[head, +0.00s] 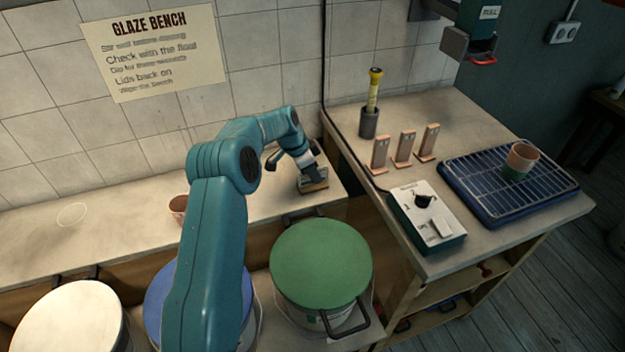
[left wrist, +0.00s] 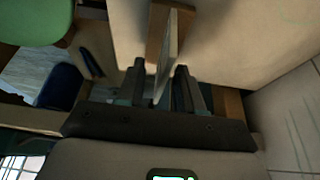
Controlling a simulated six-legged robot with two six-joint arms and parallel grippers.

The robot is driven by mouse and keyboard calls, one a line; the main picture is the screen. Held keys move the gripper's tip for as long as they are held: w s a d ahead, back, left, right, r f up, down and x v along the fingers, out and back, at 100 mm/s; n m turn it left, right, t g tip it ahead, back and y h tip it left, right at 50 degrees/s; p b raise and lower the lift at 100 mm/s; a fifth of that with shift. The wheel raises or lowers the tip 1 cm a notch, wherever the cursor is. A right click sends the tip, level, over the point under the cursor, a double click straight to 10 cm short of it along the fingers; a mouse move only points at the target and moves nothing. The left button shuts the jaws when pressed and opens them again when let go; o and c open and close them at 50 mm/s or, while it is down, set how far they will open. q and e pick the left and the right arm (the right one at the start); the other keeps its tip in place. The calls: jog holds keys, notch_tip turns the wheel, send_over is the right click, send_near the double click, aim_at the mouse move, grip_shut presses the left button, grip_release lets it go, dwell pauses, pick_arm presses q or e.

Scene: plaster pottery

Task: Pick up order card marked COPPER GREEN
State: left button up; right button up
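The order card (left wrist: 168,62) shows nearly edge-on in the left wrist view, standing in a wooden holder (left wrist: 158,30). Its writing cannot be read. In the head view the wooden holder (head: 313,186) stands on the back ledge behind the green lid, and my gripper covers most of the card. My left gripper (head: 300,168) reaches down over it. In the left wrist view the fingers of the left gripper (left wrist: 160,84) are apart, one on each side of the card, with gaps visible. My right gripper is not in view.
Buckets with green (head: 320,262), blue (head: 165,300) and white (head: 75,318) lids stand in front of the ledge. A terracotta cup (head: 179,207) is on the ledge. The right bench holds a control box (head: 428,215), small stands (head: 403,148) and a blue rack (head: 490,185) with a cup.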

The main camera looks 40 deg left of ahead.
pick_arm(q)
jog(key=shift+x, duration=1.05)
jog(key=shift+a+r, duration=0.1)
jog(key=shift+r, duration=0.05)
grip_shut()
